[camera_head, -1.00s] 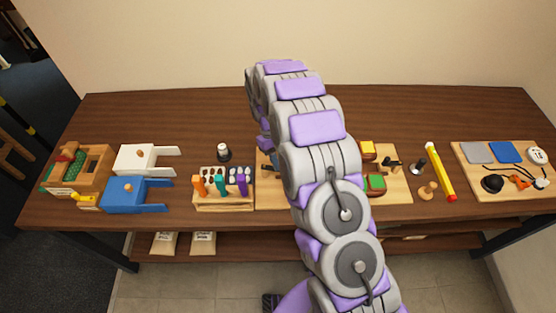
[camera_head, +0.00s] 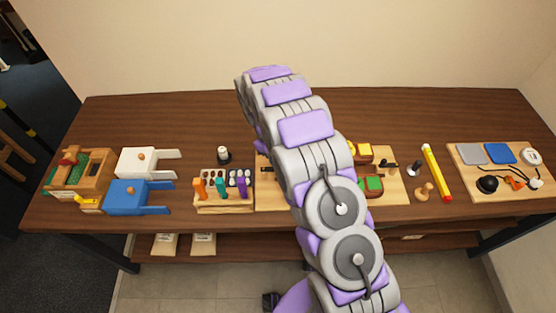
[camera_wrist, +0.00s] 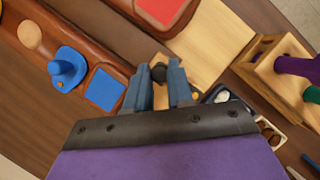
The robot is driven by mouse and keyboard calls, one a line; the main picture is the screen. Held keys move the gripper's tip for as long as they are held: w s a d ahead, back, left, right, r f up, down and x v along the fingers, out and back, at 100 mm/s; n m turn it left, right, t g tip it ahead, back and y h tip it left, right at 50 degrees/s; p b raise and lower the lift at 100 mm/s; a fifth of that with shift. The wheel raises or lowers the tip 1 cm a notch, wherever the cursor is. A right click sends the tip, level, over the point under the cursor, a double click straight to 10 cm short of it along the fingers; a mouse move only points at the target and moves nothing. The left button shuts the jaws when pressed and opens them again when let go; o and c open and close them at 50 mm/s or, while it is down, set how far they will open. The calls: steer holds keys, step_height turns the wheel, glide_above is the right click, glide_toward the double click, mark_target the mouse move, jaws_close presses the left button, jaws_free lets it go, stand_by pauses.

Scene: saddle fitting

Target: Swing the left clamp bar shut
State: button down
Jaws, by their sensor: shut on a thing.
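In the wrist view, my gripper (camera_wrist: 158,82) has its two blue-grey fingers closed around a dark knob (camera_wrist: 158,72), which appears to belong to the left clamp bar. The fingers hide most of the bar, so I cannot tell its angle. The pale wooden board (camera_wrist: 215,40) lies beneath. In the head view, my arm hides the gripper and the middle of the board (camera_head: 272,201). A small dark piece (camera_head: 266,169), perhaps part of the left clamp, shows left of my arm. Another dark clamp piece (camera_head: 389,165) shows at the right of the board.
A tool rack (camera_head: 224,205) with coloured handles stands just left of the board. White (camera_head: 139,162) and blue (camera_head: 128,196) box-shaped pieces lie further left. A yellow tube (camera_head: 436,170) and another board (camera_head: 510,185) are at right. The back of the table is clear.

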steer(key=c, duration=1)
jaws_free()
steer(key=shift+w+a, duration=0.1)
steer(key=p+v, duration=0.1)
steer(key=v, duration=1.6)
steer(key=shift+r, duration=0.2)
